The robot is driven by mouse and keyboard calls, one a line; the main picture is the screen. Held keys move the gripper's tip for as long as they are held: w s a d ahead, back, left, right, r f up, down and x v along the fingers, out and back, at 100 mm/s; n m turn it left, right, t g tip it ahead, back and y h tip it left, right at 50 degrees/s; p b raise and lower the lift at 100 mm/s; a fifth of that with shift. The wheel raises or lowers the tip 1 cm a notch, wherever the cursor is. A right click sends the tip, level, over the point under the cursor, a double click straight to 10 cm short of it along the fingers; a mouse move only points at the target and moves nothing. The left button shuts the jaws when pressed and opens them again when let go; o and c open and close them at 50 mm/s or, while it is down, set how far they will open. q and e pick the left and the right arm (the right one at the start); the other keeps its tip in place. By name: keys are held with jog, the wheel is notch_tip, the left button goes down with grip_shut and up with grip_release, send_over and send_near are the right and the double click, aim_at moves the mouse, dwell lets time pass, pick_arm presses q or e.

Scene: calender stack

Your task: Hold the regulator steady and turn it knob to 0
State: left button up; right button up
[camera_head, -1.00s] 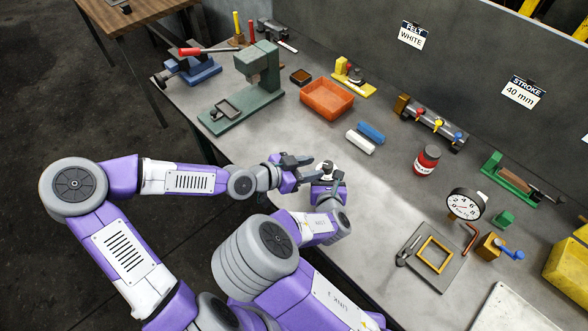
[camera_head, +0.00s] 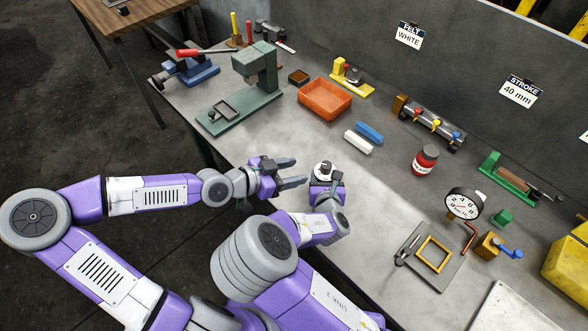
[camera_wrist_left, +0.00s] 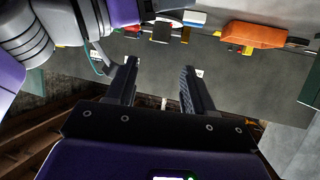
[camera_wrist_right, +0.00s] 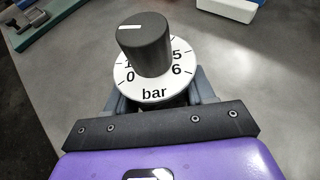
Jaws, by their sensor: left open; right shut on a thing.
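The regulator has a dark grey knob (camera_wrist_right: 146,45) above a white dial (camera_wrist_right: 180,62) marked "bar", with 0, 1, 5 and 6 visible; the knob hides the other numbers. A white line on the knob top lies toward its left side in the right wrist view; which number it points at is unclear. My right gripper (camera_wrist_right: 160,92) is shut on the regulator (camera_head: 324,170) below the dial and holds it upright near the table's front edge. My left gripper (camera_head: 302,172) is open and empty, left of the knob and apart from it. Its spread fingers (camera_wrist_left: 158,72) show in the left wrist view.
White and blue blocks (camera_head: 370,132) and an orange tray (camera_head: 325,110) lie behind the regulator. A green press (camera_head: 258,85) stands back left. A red jar (camera_head: 425,159) and a gauge (camera_head: 464,204) stand to the right. The table between is clear.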

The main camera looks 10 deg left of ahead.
aim_at(326, 164)
pick_arm(q)
jog(key=w+d+m+g, duration=0.1)
jog(key=w+m, duration=0.1)
jog(key=w+d+m+g+y, duration=0.1)
jog(key=m, duration=0.2)
jog(key=w+d+m+g+y, duration=0.1)
jog(key=w+m+g, duration=0.1)
jog(key=shift+w+d+f+m, duration=0.3)
jog(key=shift+d+f, duration=0.05)
jog(key=shift+f, duration=0.05)
jog(key=w+d+m+g+y, duration=0.1)
jog(key=m, duration=0.1)
jog(key=w+r+m+g+y, duration=0.1)
jog(key=m, duration=0.1)
jog(key=shift+w+d+y, duration=0.15)
jog(key=shift+d+y, duration=0.15)
jog(key=shift+d, duration=0.1)
jog(key=d+r+m+g+y, duration=0.2)
jog(key=d+r+m+y, duration=0.1)
jog(key=r+m+y, duration=0.4)
jog(key=shift+h, duration=0.6)
jog(key=f, duration=0.7)
jog(key=s+f, duration=0.1)
jog(key=f, duration=0.2)
jog(key=shift+f, duration=0.3)
jog(key=shift+c, duration=0.2)
jog(key=c, duration=1)
jog(key=shift+n, duration=0.3)
